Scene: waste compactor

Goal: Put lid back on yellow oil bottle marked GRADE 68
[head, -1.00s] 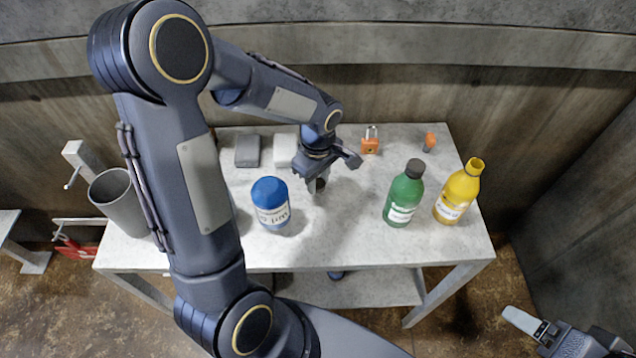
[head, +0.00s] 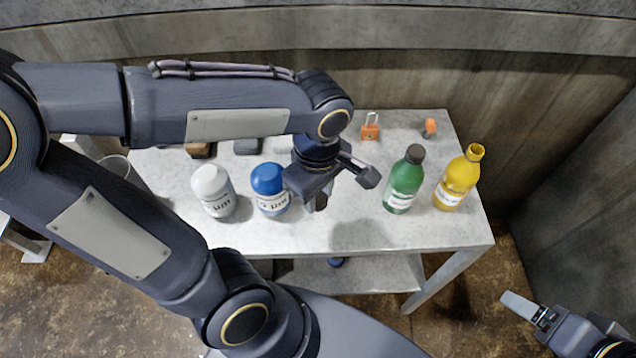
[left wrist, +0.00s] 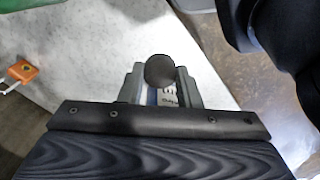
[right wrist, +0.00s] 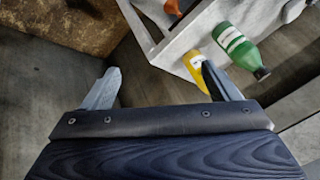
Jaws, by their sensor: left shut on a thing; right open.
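The yellow oil bottle (head: 456,183) stands upright at the right end of the table; its neck looks open, and its label is too small to read. Part of it shows in the right wrist view (right wrist: 196,68). My left gripper (head: 318,200) is over the middle of the table, well left of the yellow bottle. It is shut on a dark round lid (left wrist: 160,70) between its fingertips; the lid is mostly hidden in the head view. A blue and white labelled surface shows behind it. My right gripper (head: 528,312) is open and empty, off the table's front right.
A green bottle (head: 403,182) with a dark cap stands just left of the yellow one. Blue (head: 268,180) and white (head: 212,184) bottles stand left of my left gripper. An orange padlock (head: 370,130) and small orange item (head: 430,128) lie at the back. The front middle is clear.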

